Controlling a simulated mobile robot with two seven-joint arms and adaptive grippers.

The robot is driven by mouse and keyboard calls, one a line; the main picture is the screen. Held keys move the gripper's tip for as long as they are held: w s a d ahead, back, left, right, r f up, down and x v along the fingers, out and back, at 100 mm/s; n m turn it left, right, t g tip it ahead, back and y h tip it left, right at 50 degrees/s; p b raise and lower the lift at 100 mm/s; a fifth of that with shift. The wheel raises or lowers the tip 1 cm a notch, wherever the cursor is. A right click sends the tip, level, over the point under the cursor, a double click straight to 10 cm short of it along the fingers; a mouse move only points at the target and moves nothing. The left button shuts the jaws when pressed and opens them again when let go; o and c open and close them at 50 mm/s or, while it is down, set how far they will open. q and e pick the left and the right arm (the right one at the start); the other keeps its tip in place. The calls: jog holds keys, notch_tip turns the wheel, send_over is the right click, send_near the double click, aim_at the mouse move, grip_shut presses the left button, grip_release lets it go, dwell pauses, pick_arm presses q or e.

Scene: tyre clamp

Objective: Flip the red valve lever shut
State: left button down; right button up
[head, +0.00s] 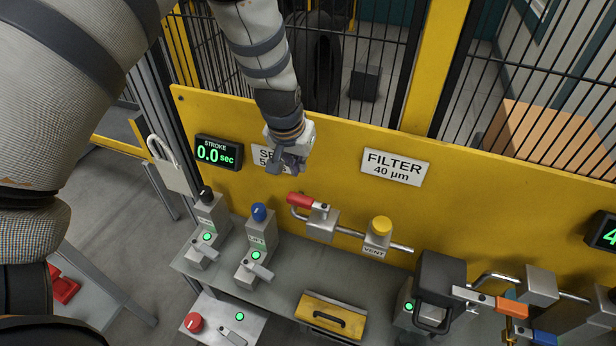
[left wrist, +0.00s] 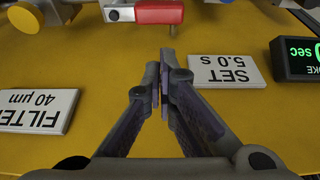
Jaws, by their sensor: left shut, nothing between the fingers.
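The red valve lever (head: 300,200) sticks out to the left from a metal valve body (head: 322,226) on a pipe in front of the yellow panel. It lies roughly in line with the pipe. In the left wrist view its red grip (left wrist: 158,12) shows at the top edge, beyond my fingertips. My left gripper (head: 277,168) hangs in front of the SET label, above and a little left of the lever. Its fingers (left wrist: 164,60) are together with nothing between them, apart from the lever. My right gripper is in neither view.
A yellow VENT knob (head: 380,227) sits right of the valve. Two small switch posts, one with a blue knob (head: 259,213), stand left of it. A black handled block (head: 440,278) and an orange lever (head: 511,307) are farther right. A padlock (head: 168,165) hangs at the panel's left edge.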

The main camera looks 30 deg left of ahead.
aim_at(308, 206)
pick_arm(q)
jog(key=d+b+x, duration=0.1)
jog(key=b+x, duration=0.1)
jog(key=x, duration=0.8)
jog(key=shift+a, duration=0.4)
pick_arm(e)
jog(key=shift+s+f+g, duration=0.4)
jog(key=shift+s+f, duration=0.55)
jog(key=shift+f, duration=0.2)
